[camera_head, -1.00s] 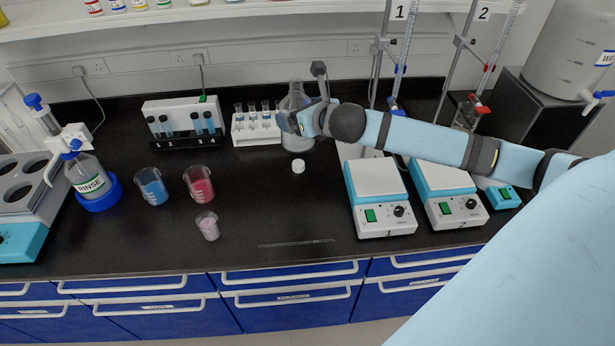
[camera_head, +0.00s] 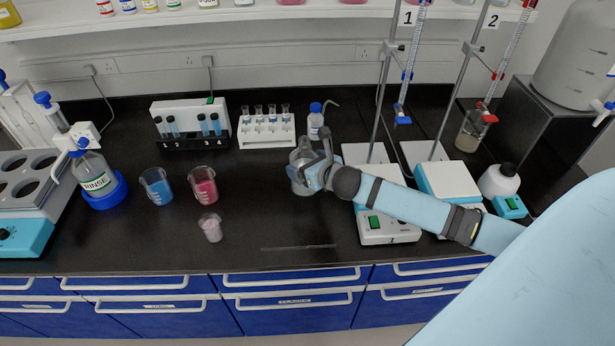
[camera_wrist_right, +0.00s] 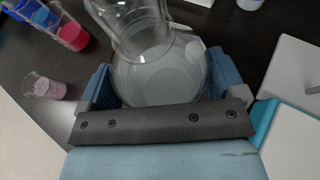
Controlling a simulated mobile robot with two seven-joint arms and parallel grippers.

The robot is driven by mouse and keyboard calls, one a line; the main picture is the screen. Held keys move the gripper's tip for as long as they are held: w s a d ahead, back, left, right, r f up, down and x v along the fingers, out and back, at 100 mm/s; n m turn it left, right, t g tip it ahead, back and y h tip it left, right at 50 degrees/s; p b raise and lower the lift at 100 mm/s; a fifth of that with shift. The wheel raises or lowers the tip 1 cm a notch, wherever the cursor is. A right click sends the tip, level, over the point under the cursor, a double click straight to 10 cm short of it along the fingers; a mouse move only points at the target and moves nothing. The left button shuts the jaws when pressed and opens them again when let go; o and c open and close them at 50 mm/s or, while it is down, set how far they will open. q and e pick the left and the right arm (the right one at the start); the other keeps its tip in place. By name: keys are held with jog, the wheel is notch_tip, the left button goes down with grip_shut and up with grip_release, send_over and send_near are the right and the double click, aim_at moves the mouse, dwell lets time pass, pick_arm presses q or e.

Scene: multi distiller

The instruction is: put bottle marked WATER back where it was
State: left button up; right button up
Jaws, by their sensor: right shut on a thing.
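My right gripper (camera_head: 312,178) is shut on a clear glass vessel (camera_head: 302,157) with a wide body and narrower neck. In the right wrist view this vessel (camera_wrist_right: 160,75) sits between the two jaw pads, with greyish clear glass and no label showing. Whether it touches the counter I cannot tell. A small white bottle with a blue cap and bent spout (camera_head: 316,122) stands at the back, just behind the vessel. Its label is too small to read, so I cannot tell if it says WATER. My left gripper is not in view.
Blue (camera_head: 155,187) and red (camera_head: 203,186) beakers and a small pink cup (camera_head: 210,228) stand left of my gripper. A tube rack (camera_head: 267,131) is behind. Hotplates (camera_head: 390,228) and burette stands are right. A thin rod (camera_head: 299,247) lies in front. A RINSE bottle (camera_head: 96,180) stands far left.

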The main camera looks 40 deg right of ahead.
jog(key=shift+f, duration=2.3)
jog(key=shift+f, duration=0.1)
jog(key=o, duration=1.2)
jog(key=shift+f, duration=0.1)
jog(key=shift+s+r, duration=0.15)
jog(key=shift+r, duration=0.05)
jog(key=b+v, duration=0.1)
jog(key=v, duration=1)
jog(key=shift+s+r, duration=0.15)
jog(key=shift+s, duration=0.2)
